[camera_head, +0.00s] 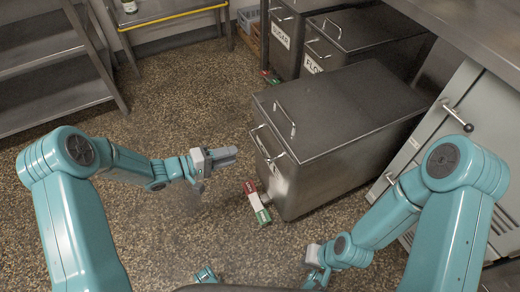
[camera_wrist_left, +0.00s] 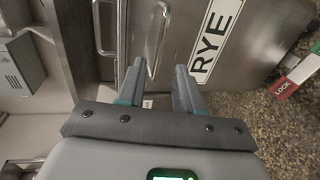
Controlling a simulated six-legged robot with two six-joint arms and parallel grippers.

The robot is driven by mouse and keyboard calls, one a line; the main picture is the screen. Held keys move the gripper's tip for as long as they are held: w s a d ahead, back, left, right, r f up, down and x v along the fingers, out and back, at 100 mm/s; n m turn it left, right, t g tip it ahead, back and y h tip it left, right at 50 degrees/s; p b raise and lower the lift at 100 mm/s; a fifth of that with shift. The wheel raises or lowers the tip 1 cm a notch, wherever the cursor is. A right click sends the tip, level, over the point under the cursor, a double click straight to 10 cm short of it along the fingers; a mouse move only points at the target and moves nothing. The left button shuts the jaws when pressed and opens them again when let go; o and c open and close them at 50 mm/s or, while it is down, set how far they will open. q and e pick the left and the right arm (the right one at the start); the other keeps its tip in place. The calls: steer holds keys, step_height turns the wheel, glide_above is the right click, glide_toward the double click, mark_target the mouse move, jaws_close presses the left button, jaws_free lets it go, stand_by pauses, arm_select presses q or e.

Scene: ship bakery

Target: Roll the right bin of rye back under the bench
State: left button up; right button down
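The steel rye bin (camera_head: 335,115) stands pulled out from under the bench, nearest me, with its lid closed. Its lid handle (camera_head: 285,122) and front handle (camera_head: 268,146) face left. The left wrist view shows its RYE label (camera_wrist_left: 214,38) and the front handle (camera_wrist_left: 158,45). A red, white and green lock pedal (camera_head: 256,202) sits low at its front; it also shows in the left wrist view (camera_wrist_left: 296,76). My left gripper (camera_head: 232,156) is open and empty just left of the bin front. My right gripper (camera_head: 316,268) is low at the bottom; its fingers are unclear.
Two more steel bins, labelled SUGAR (camera_head: 281,35) and FLOUR (camera_head: 312,65), stand further back under the steel bench (camera_head: 470,25). A grey cabinet (camera_head: 425,145) with handles is close on the right. Steel shelves (camera_head: 45,60) stand at left. The speckled floor (camera_head: 175,105) between is clear.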

mark_target(260, 147)
arm_select(q)
steer(key=b+x, duration=0.2)
steer(key=x, duration=0.9)
jaws_close()
